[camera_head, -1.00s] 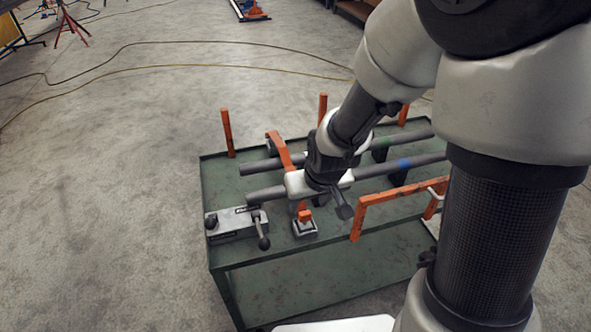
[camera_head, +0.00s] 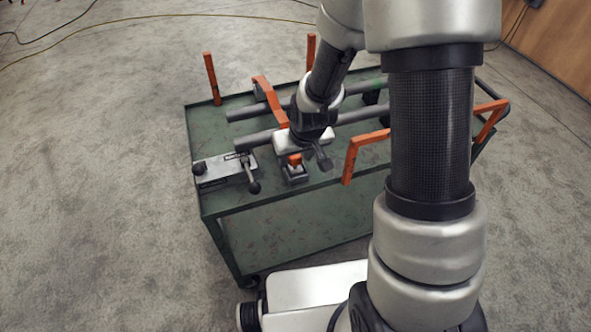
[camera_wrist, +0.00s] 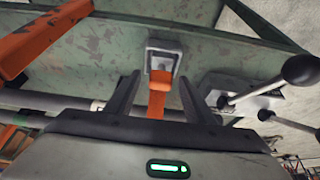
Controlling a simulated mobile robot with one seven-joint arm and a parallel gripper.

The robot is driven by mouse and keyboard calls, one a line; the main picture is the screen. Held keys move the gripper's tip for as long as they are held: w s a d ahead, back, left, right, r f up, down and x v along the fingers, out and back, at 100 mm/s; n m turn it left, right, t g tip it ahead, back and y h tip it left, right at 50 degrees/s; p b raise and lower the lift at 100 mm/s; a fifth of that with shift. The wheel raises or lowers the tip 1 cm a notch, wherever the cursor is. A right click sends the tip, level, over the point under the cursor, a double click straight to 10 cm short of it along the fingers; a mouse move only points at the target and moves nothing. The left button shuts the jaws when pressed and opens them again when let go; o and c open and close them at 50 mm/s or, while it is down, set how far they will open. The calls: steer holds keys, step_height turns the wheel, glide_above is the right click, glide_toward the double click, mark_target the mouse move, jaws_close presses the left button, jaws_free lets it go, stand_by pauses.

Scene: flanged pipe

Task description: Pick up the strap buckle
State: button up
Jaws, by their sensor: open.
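An orange strap (camera_head: 266,94) runs over the dark pipes on the green cart. Its near end goes down to a grey buckle-like fitting (camera_head: 295,174) on the cart's front edge. In the wrist view the grey square fitting (camera_wrist: 164,57) holds an upright orange tab (camera_wrist: 158,92). My gripper (camera_head: 303,155) is above this front end of the strap. In the wrist view my gripper (camera_wrist: 158,88) is open, with one dark finger on each side of the orange tab. I cannot tell whether either finger touches it.
A grey clamp block (camera_head: 224,170) with a black-knobbed lever (camera_head: 253,186) stands left of my gripper. It also shows at right in the wrist view (camera_wrist: 240,90). Orange posts (camera_head: 212,78) and an orange frame (camera_head: 349,160) rise from the cart (camera_head: 290,228).

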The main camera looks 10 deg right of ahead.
jaws_close()
